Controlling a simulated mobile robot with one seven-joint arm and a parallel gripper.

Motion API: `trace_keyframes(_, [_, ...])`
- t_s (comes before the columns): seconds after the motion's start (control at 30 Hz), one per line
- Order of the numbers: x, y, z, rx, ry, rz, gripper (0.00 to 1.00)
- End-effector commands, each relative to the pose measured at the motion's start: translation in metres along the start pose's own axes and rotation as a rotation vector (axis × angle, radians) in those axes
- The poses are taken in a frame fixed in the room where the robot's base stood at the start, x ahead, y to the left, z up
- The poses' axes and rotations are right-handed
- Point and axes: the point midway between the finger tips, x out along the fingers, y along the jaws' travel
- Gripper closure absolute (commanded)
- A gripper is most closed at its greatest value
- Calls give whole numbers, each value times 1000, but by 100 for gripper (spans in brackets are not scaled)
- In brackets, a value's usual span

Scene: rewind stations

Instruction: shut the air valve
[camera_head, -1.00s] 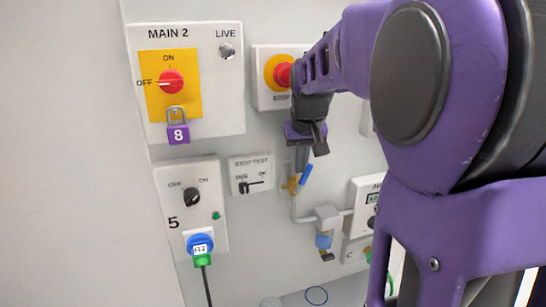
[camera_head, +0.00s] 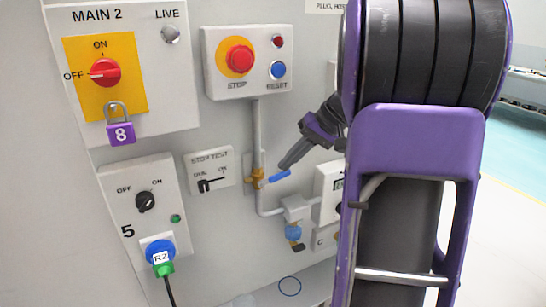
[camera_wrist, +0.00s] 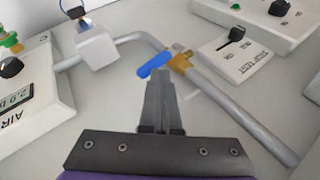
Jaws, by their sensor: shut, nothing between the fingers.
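The air valve has a brass body (camera_head: 257,177) on a grey vertical pipe and a blue lever handle (camera_head: 281,175). The handle points right and slightly up, roughly across the pipe. In the wrist view the brass body (camera_wrist: 180,61) and blue handle (camera_wrist: 154,63) lie just beyond my fingertips. My gripper (camera_head: 284,165) is shut and empty, slanting down from the right, with its tips at the handle's upper side. The closed fingers also show in the wrist view (camera_wrist: 160,73). I cannot tell whether they touch the handle.
Left of the valve is a STOP TEST switch (camera_head: 211,171); above is a box with a red STOP button (camera_head: 239,58) and blue RESET button. An air gauge box (camera_head: 325,189) and a pipe fitting (camera_head: 296,208) are close on the right. A purple padlock (camera_head: 121,132) hangs from MAIN 2.

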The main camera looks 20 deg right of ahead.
Motion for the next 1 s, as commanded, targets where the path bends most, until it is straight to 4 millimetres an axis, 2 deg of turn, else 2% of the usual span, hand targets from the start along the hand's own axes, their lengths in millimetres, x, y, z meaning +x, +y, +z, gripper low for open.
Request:
trace_keyframes(0.03, [3, 6, 0, 18, -8, -31, 100])
trace_keyframes(0.2, [6, 13, 0, 57, -30, -129, 100])
trace_keyframes(1.0, [14, 25, 2, 59, -34, -116, 100])
